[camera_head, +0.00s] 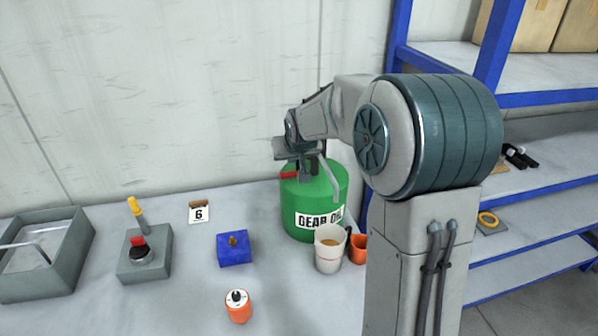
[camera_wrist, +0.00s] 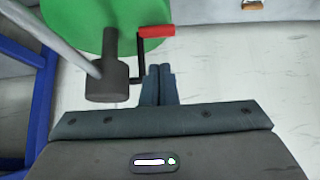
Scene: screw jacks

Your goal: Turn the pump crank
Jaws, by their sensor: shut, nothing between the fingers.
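The pump crank shows its red handle (camera_head: 289,175) on top of the green gear oil drum (camera_head: 312,195). In the wrist view the red handle (camera_wrist: 157,31) joins a thin black crank arm (camera_wrist: 140,58) beside the dark grey pump body (camera_wrist: 106,75). My gripper (camera_wrist: 159,68) is shut and empty. Its fingertips are just right of the crank arm and below the red handle in that view; I cannot tell whether they touch. In the head view my wrist hangs over the drum and partly hides the pump top.
A white cup (camera_head: 328,262) with amber liquid and an orange cup (camera_head: 358,254) stand against the drum's front. A blue block (camera_head: 235,250), an orange canister (camera_head: 238,311), a grey switch box (camera_head: 148,262) and a grey tray (camera_head: 70,270) stand left. Blue shelving (camera_head: 545,99) is at right.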

